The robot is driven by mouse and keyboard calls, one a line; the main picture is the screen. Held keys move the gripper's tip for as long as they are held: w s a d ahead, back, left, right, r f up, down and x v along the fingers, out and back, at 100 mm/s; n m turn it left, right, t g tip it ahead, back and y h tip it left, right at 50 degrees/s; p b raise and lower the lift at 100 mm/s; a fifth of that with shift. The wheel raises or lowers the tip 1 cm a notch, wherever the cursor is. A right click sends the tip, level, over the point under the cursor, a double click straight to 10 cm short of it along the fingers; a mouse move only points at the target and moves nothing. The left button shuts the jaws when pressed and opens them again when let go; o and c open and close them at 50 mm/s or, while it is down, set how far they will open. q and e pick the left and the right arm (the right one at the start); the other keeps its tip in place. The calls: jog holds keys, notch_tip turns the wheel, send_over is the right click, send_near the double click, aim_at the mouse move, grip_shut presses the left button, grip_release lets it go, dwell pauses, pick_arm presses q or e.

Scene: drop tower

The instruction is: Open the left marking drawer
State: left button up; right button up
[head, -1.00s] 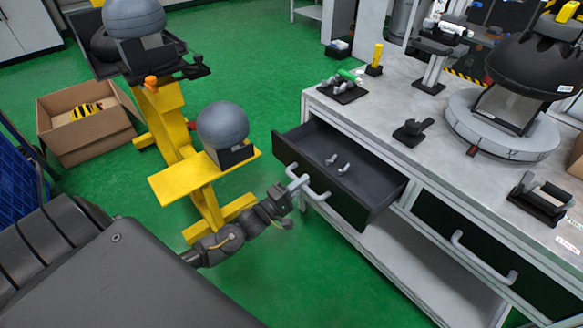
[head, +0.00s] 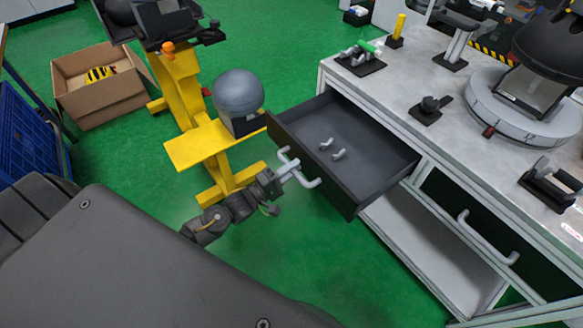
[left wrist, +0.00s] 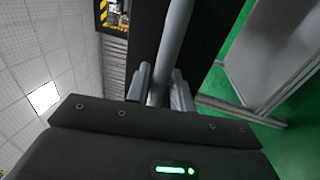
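The left marking drawer (head: 350,201) is a dark drawer pulled well out of the grey workbench. Two small grey pieces (head: 338,154) lie inside it. Its light grey bar handle (head: 309,182) is on the front panel. My left gripper (head: 289,170) is at this handle. In the left wrist view the handle bar (left wrist: 173,45) runs between the two fingers of my left gripper (left wrist: 161,88), which appear closed on it. My right gripper is not in view.
The second drawer (head: 480,240) on the right is shut. The bench top (head: 400,90) holds several fixtures. A yellow stand (head: 195,147) with a grey dome (head: 238,92) is close to the left of the open drawer. A cardboard box (head: 105,98) is on the green floor.

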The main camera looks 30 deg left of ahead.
pick_arm(q)
jog(key=shift+o, duration=0.9)
jog(key=v, duration=1)
jog(key=shift+s+a, duration=0.25)
jog(key=shift+s, duration=0.1)
